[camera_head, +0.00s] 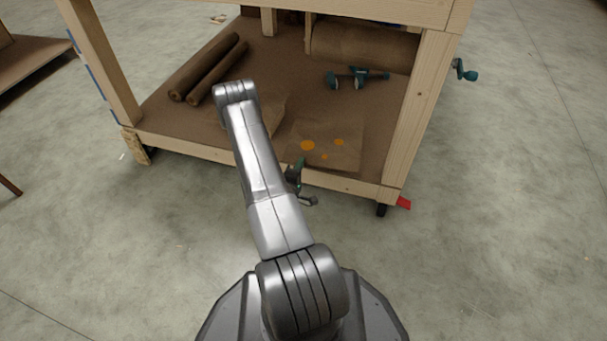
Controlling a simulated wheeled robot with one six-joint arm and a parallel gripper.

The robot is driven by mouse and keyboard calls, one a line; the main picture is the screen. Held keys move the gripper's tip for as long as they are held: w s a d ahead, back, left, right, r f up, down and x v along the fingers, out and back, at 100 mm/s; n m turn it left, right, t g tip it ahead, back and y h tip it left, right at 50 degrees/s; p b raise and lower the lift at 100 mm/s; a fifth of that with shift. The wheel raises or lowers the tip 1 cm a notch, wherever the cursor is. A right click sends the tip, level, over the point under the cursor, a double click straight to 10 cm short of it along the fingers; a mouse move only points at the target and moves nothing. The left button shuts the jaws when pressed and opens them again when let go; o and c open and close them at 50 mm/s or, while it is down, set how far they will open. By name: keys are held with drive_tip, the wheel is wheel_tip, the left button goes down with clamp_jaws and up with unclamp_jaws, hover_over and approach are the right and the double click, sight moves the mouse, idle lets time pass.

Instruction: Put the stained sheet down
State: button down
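The stained sheet (347,153) is brown with several orange spots. It appears to lie flat on the brown lower shelf (385,118) of a wooden bench, near the front edge. My arm reaches up over the shelf to the left of the sheet. My gripper does not show; my own arm may hide it. I cannot tell whether it touches anything.
Another plain brown sheet (274,112) lies partly behind my arm. Brown rolls (205,68) lie left, a large roll (362,45) at the back. A green clamp-like tool (296,174) sits at the front edge. A post (424,95) bounds the right.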

drive_tip(key=shift+f+b, duration=0.85)
drive_tip(key=shift+f, duration=1.7)
drive_tip(key=shift+f, duration=0.15)
drive_tip(key=c, duration=1.7)
unclamp_jaws()
